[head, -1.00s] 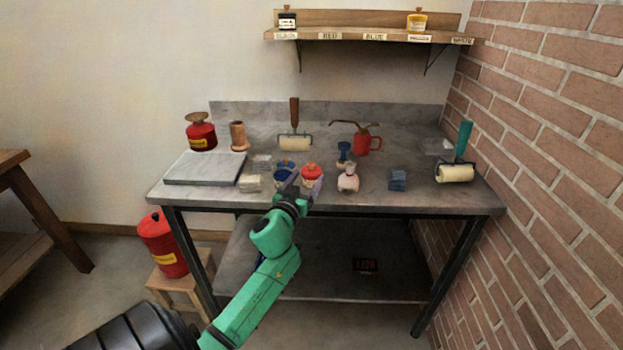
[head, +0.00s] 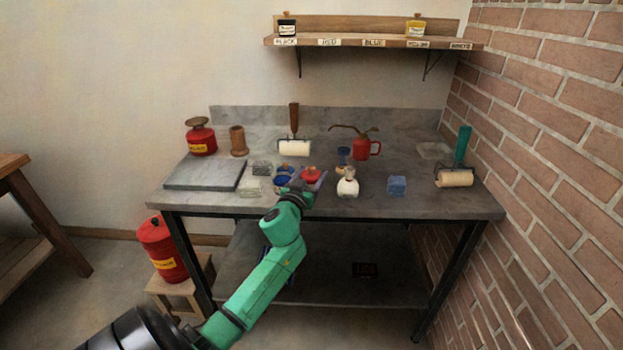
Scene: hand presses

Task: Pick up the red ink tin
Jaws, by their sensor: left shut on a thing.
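The red ink tin (head: 312,174) is near the front middle of the grey table; its red lid shows and its lower part is hidden behind my gripper. My left gripper (head: 303,183) reaches in from the front and is shut on the red tin; the fingertips are mostly hidden by the wrist. I cannot tell whether the tin touches the table. A blue ink tin (head: 284,180) stands just left of it. My right gripper is not in view.
A white bottle (head: 348,183) stands close on the right, a red oil can (head: 366,148) behind it. A roller (head: 295,147) lies behind the tins, a stone slab (head: 205,172) to the left. The shelf (head: 370,42) holds black and yellow tins, with free places between.

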